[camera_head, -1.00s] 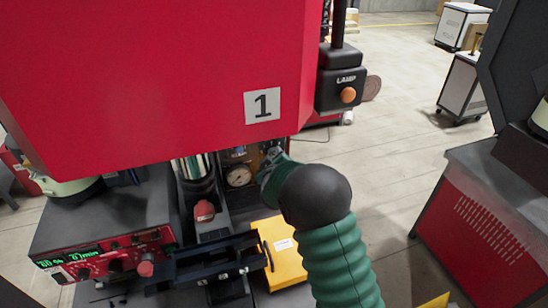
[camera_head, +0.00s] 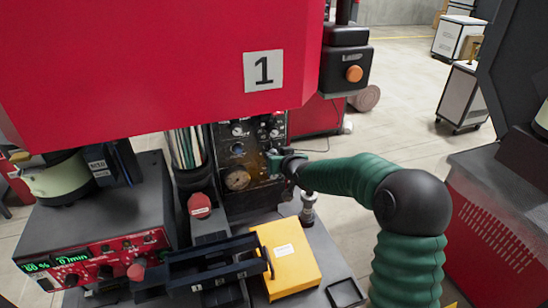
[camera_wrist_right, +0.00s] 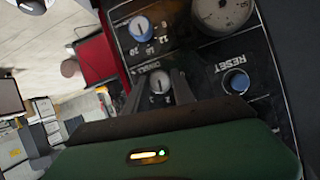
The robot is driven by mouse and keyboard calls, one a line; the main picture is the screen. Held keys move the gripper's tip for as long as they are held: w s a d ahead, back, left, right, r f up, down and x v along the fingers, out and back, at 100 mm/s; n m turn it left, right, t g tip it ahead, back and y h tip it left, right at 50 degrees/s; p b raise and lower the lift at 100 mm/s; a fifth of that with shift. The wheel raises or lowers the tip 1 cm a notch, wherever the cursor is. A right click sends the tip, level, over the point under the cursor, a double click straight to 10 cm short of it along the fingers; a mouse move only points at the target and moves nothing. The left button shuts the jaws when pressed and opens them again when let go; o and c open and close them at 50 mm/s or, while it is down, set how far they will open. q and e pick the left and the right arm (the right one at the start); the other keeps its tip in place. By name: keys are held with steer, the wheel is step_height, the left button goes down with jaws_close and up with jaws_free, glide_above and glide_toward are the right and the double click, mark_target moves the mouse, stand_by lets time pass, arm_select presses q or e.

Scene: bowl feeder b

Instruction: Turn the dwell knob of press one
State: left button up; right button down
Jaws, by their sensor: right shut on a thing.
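Press one is the red machine with a white "1" plate (camera_head: 263,71) in the head view. Its dark control panel (camera_head: 210,150) stands below the red housing, beside the bright column. In the right wrist view a small grey knob with a pale pointer, the dwell knob (camera_wrist_right: 160,83), sits between the two fingers of my right gripper (camera_wrist_right: 158,77). Its label is partly hidden and hard to read. The gripper is shut on this knob. In the head view my right gripper (camera_head: 273,160) is at the panel's right side and covers the knob. My left gripper is out of view.
In the right wrist view a blue-capped knob (camera_wrist_right: 140,27), a gauge (camera_wrist_right: 222,14) and the blue RESET button (camera_wrist_right: 236,81) are close by. The lamp box (camera_head: 345,68) hangs at upper right.

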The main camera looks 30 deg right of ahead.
steer(key=m+y+p, duration=0.1)
steer(key=p, duration=0.1)
steer(key=r+m+p, duration=0.1)
steer(key=p, duration=0.2)
steer(key=shift+d+m+t+y, duration=0.3)
steer(key=shift+d+t+y, duration=0.1)
steer(key=shift+f+m+y+p, duration=0.1)
steer(key=shift+m+y+p, duration=0.35)
steer(key=shift+p, duration=0.25)
steer(key=shift+d+f+m+t+y+p, duration=0.1)
steer(key=shift+f+m+t+y+p, duration=0.1)
steer(key=shift+m+t+y+p, duration=0.35)
steer(key=shift+m, duration=0.3)
steer(key=c, duration=1.4)
jaws_free()
steer(key=o, duration=0.3)
steer(key=shift+s+d, duration=0.1)
steer(key=shift+s, duration=0.15)
steer(key=shift+o, duration=0.2)
steer(key=shift+f, duration=0.15)
